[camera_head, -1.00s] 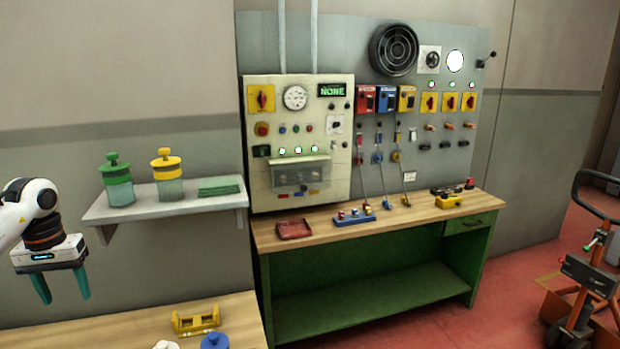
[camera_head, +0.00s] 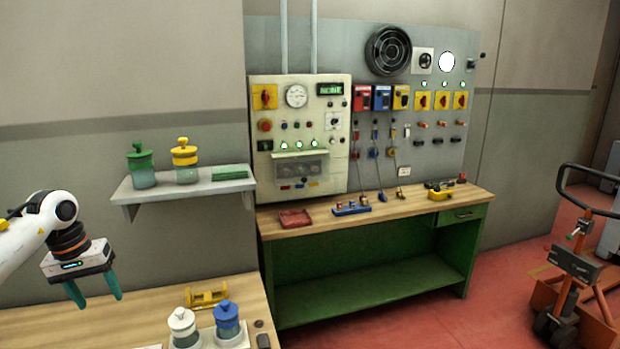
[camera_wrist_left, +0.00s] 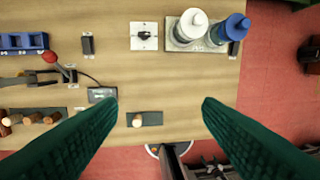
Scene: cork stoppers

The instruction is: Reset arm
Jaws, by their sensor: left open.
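My left gripper (camera_head: 96,301) is open and empty in the head view, held in the air over the near wooden table (camera_head: 140,305), left of the jars. In the left wrist view its two green fingers (camera_wrist_left: 160,103) are wide apart with nothing between them. Below them a cork stopper (camera_wrist_left: 138,121) lies on a small dark pad on the table. Several more corks (camera_wrist_left: 30,118) sit in a dark rack at the left of that view. My right gripper is not in view.
A white jar (camera_head: 183,328) and a blue jar (camera_head: 228,322) stand by a yellow holder (camera_head: 207,295) on the near table. A wall shelf (camera_head: 190,188) above holds a green jar (camera_head: 141,168) and a yellow jar (camera_head: 185,162). A green workbench (camera_head: 370,282) stands right; a pallet truck (camera_head: 575,265) is far right.

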